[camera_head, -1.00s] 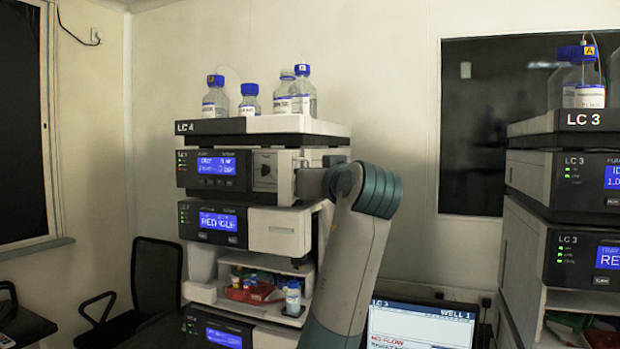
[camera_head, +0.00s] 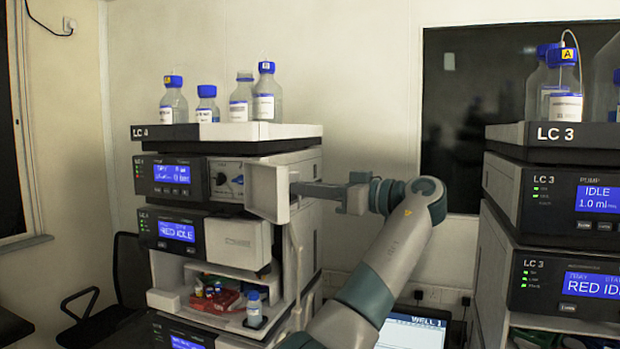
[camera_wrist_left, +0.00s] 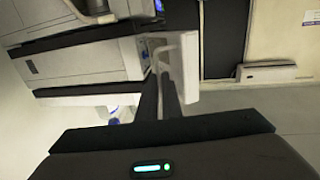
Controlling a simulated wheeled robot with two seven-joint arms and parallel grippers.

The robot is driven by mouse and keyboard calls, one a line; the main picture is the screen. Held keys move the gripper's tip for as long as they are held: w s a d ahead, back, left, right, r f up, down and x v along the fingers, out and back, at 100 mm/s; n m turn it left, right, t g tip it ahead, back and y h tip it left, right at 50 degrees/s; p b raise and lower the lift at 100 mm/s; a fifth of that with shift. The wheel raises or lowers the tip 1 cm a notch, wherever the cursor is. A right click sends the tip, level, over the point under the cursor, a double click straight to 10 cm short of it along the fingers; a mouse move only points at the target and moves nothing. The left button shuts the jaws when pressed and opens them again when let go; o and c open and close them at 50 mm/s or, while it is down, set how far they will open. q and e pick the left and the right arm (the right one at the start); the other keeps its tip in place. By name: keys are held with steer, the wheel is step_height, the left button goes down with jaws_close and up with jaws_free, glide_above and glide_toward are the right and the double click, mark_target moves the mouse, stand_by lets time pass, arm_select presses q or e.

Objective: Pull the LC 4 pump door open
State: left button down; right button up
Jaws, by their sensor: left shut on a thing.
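The LC 4 pump (camera_head: 178,176) is the upper unit of the left stack, with a lit blue display. In the left wrist view, the dark fingers (camera_wrist_left: 160,97) meet the white door (camera_wrist_left: 190,62). The exact grip at the fingertips is partly hidden. My right gripper is not in view.
Several blue-capped bottles (camera_head: 207,104) stand on top of the LC 4 stack. Below the pump, a RED IDLE unit (camera_head: 177,231) sits above an open bay with a small bottle (camera_head: 254,309). The LC 3 stack (camera_head: 550,135) stands at the right; a laptop (camera_head: 412,333) is at the bottom.

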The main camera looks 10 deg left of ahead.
arm_select(q)
steer(key=shift+w+f+n+g+p, duration=0.1)
steer(key=shift+w+n+g+p, duration=0.25)
steer(key=shift+g, duration=0.25)
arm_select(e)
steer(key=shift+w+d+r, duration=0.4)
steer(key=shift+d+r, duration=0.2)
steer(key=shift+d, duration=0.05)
